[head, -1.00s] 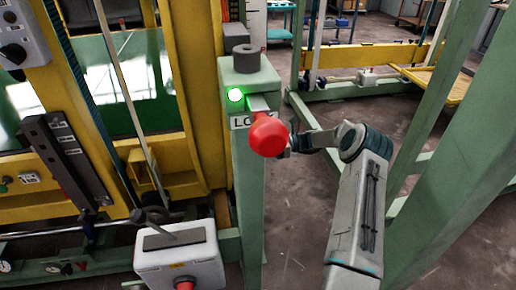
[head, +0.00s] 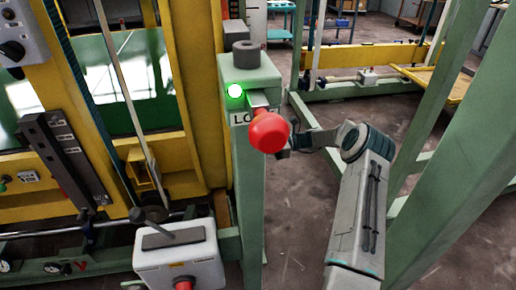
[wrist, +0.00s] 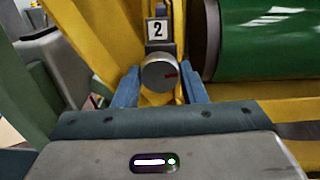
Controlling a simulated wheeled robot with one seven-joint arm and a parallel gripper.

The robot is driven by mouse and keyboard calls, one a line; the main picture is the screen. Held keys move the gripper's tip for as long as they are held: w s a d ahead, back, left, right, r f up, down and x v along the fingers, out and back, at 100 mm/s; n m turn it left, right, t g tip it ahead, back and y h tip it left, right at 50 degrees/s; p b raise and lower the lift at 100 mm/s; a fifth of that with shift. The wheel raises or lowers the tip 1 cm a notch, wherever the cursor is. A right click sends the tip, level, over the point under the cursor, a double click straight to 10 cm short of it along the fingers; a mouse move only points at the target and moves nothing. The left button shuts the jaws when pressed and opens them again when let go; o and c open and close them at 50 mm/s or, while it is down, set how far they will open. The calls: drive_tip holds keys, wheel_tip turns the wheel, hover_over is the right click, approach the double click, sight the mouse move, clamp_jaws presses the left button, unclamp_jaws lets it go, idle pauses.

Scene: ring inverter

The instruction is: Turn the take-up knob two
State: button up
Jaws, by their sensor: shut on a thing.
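A red ball handle (head: 269,132) sticks out from a green post (head: 249,180) with a lit green lamp (head: 235,91), close to my arm in the picture. A white box (head: 180,262) stands lower left. In the wrist view a green roller (wrist: 265,40) lies right of the knob.

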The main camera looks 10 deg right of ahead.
drive_tip(key=m+b, duration=2.6)
drive_tip(key=m, duration=0.2)
drive_tip(key=shift+r, duration=0.15)
idle(1.3)
idle(0.6)
drive_tip(key=o, duration=1)
drive_tip(key=shift+d, duration=0.15)
